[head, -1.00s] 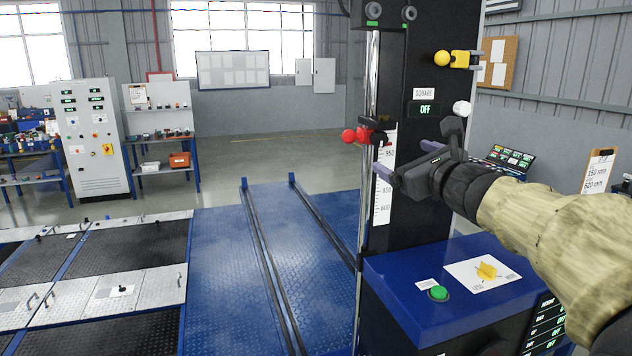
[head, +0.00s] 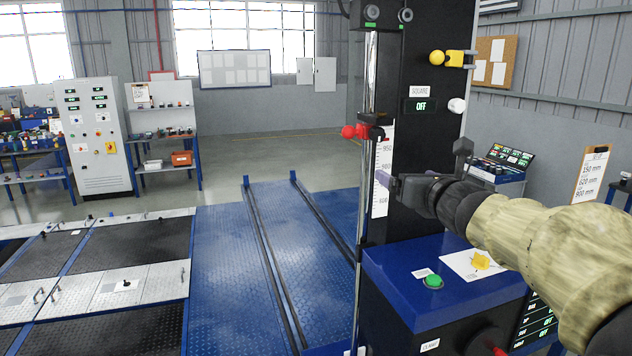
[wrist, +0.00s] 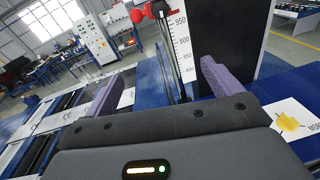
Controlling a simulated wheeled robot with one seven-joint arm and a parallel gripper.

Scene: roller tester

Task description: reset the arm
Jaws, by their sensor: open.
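The fingers point towards the white height scale (wrist: 184,40) and the blue floor plate. My arm comes in from the right edge in a tan sleeve.
The black column (head: 425,70) carries a red knob clamp (head: 362,132), a yellow knob (head: 437,58) and a white knob (head: 457,106). Below is a blue console (head: 400,300) with a green button (head: 433,282) and a yellow knob on a white card (head: 481,261). Open blue floor lies left.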

